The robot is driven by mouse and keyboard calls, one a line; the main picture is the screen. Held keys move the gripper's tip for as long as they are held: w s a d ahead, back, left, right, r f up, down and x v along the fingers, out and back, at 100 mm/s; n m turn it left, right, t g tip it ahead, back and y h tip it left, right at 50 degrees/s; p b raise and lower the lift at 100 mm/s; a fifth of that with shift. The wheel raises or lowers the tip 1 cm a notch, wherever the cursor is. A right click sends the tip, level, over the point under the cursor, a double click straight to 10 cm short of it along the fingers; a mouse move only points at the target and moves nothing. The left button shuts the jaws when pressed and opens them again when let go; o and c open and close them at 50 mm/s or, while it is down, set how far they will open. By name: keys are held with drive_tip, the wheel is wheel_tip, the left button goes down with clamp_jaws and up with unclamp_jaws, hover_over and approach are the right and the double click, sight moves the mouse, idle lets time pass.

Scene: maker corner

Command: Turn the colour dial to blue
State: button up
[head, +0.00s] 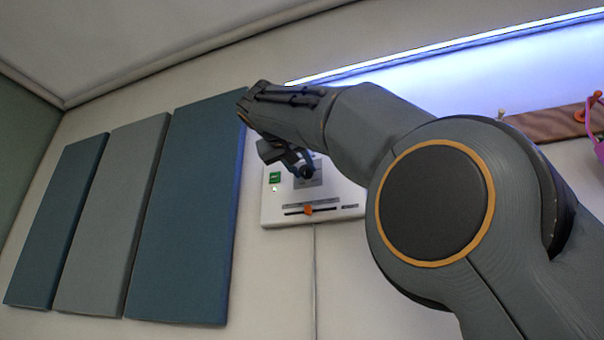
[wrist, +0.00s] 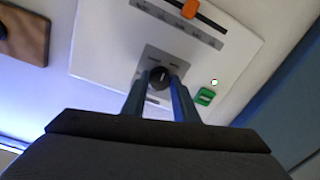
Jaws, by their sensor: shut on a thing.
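The colour dial (wrist: 159,78) is a dark round knob with a light pointer mark, on a grey plate (wrist: 178,62) of a white wall panel (wrist: 108,47). The dial also shows in the head view (head: 306,172), partly behind my gripper. My gripper (wrist: 159,84) is shut on the dial, one finger on each side of it.
The panel also carries an orange slider (head: 308,210) below the dial and a green switch (head: 275,177) to its left. Blue and grey wall boards (head: 190,200) hang left of the panel. A brown rack (head: 550,124) with hooks is at the right. A blue-white light strip (head: 450,45) glows above.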

drive_tip(key=m+b, duration=0.1)
drive_tip(key=m, duration=0.3)
drive_tip(key=shift+w+a+f, duration=0.1)
drive_tip(key=shift+f, duration=0.05)
drive_tip(key=shift+m+b, duration=0.6)
drive_tip(key=shift+m, duration=0.9)
drive_tip(key=o, duration=1.1)
drive_tip(key=shift+c, duration=0.2)
drive_tip(key=b+v, duration=0.2)
drive_tip(key=v, duration=0.6)
